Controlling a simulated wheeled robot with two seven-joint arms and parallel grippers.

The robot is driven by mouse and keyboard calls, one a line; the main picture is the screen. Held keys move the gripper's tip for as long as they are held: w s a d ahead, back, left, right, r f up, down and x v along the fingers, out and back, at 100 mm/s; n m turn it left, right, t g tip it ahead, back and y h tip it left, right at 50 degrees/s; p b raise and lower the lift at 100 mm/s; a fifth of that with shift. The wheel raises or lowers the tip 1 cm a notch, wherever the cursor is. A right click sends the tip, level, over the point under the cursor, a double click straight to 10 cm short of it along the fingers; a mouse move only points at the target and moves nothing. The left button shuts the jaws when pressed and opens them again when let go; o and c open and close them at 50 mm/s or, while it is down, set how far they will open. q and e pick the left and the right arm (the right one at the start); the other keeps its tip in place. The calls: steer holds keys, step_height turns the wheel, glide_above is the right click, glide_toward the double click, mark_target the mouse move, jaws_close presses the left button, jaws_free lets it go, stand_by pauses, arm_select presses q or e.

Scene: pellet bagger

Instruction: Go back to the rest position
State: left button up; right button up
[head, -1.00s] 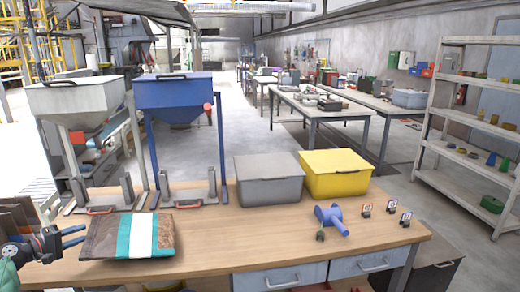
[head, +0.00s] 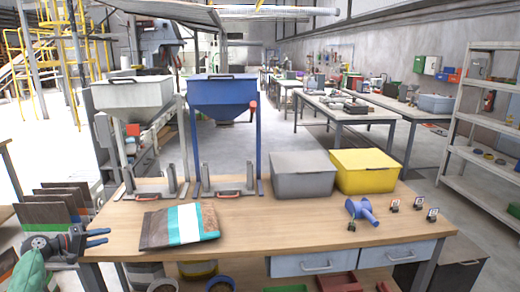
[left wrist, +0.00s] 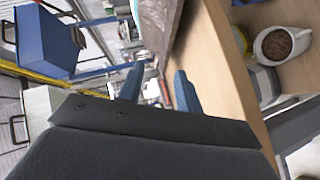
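My left gripper (head: 98,238) is at the left end of the workbench (head: 290,228) in the head view, its blue fingers apart with nothing between them. The left wrist view shows the same two fingers (left wrist: 158,88) spread and empty, close to the bench edge. A brown, teal and white bag (head: 180,226) lies flat on the bench to the right of the gripper, apart from it. My right gripper is in neither view.
A white hopper (head: 133,93) and a blue hopper (head: 223,93) stand on the bench. A grey bin (head: 302,178), a yellow bin (head: 368,172) and a blue scoop (head: 361,210) are further right. More bags (head: 62,206) stand at the left. Containers sit below the bench.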

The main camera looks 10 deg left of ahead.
arm_select(q)
steer(key=s+d+f+m+g+y, duration=0.2)
steer(key=s+d+f+m+y, duration=0.15)
steer(key=d, duration=0.55)
steer(key=s+d+f+m+g+y, duration=0.25)
steer(key=s+d+f, duration=0.2)
steer(key=d, duration=0.45)
steer(key=s+d+f+m+g+y, duration=0.25)
steer(key=s+d, duration=0.25)
steer(key=d, duration=0.4)
steer(key=s+d+f+g, duration=0.1)
steer(key=s+d+f, duration=0.2)
steer(key=s+d, duration=0.5)
steer(key=s+d+f+m+g+h, duration=0.1)
steer(key=s+d+f, duration=0.3)
steer(key=s+d, duration=0.4)
steer(key=s+d+f+g+h, duration=0.1)
steer(key=s+d+f, duration=0.3)
steer(key=s+d, duration=0.4)
steer(key=s, duration=0.6)
steer(key=shift+s+d+f+m, duration=0.15)
steer(key=shift+d+m, duration=0.2)
steer(key=shift+d, duration=0.05)
steer(key=shift+h, duration=0.25)
